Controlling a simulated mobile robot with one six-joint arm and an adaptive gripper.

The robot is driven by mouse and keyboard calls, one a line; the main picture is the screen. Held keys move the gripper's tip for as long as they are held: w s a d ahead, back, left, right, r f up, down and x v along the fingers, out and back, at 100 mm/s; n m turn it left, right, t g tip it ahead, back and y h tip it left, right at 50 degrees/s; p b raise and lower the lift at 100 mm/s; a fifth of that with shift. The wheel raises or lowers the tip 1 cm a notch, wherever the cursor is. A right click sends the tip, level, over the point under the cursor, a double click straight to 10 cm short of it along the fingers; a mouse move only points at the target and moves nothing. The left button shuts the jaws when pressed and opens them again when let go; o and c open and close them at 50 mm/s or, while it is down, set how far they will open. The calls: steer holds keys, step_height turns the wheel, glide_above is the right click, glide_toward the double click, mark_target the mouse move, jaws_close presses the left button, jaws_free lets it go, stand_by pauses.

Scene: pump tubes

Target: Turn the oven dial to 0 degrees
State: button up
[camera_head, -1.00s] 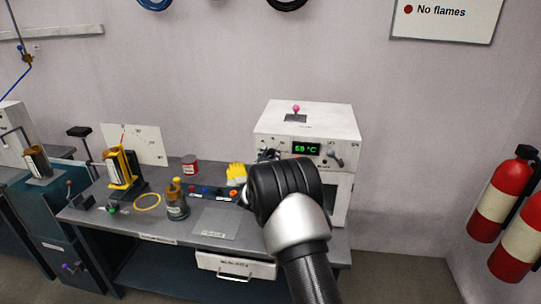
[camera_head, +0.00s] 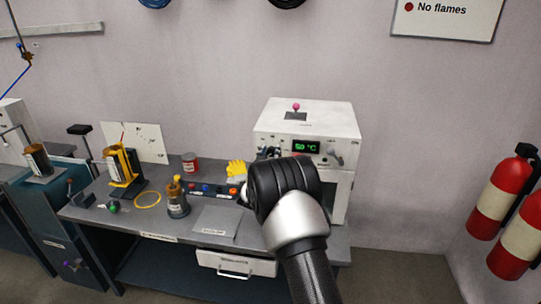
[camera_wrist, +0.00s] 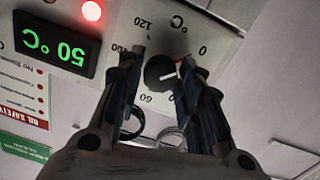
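The oven (camera_head: 345,124) is a white box on the right end of the bench. Its green display (camera_head: 306,147) reads 50 °C, and the display (camera_wrist: 57,46) appears upside down in the wrist view. The black oven dial (camera_wrist: 160,72) has a pale and red pointer mark and sits in a printed scale with 0, 60, 100 and 120 visible. My gripper (camera_wrist: 162,62) has its fingers apart, one on each side of the dial. A narrow gap shows left of the dial; contact on the right is unclear.
A lit red lamp (camera_wrist: 91,11) is beside the display.

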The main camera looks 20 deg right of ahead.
steer(key=shift+o, duration=1.3)
steer(key=v, duration=1.2)
